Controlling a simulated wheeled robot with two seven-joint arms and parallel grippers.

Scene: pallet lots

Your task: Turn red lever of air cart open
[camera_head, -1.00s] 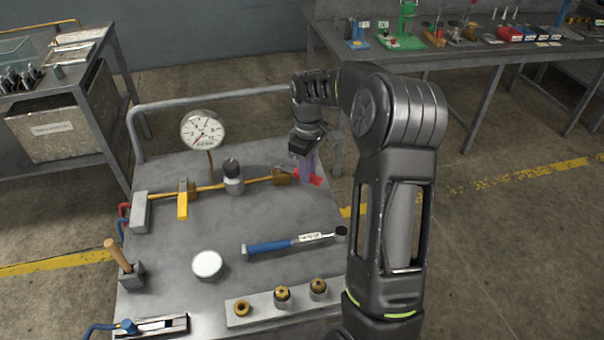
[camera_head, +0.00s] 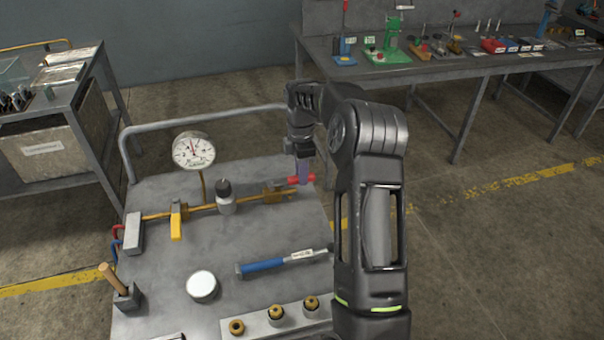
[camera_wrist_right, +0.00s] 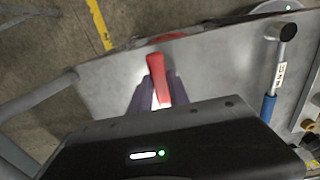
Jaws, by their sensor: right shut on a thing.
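The air cart's grey top (camera_head: 160,270) carries a brass pipe line along its back. At the line's right end is a brass valve (camera_head: 274,191) with the red lever (camera_head: 293,181). My right gripper (camera_head: 303,178) points down at the lever, its purple fingers hiding part of it. In the right wrist view, the red lever (camera_wrist_right: 157,66) sits between the two purple fingers (camera_wrist_right: 157,92), which are shut on it. A yellow lever (camera_head: 176,224) is on the line farther left. My left gripper is not in view.
A pressure gauge (camera_head: 194,151) rises behind the pipe. A blue-handled hammer (camera_head: 264,265), a white round disc (camera_head: 202,286) and a block with brass fittings (camera_head: 262,325) are on the cart top. The cart's handrail (camera_head: 210,117) runs behind. A workbench (camera_head: 430,66) stands at the back right.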

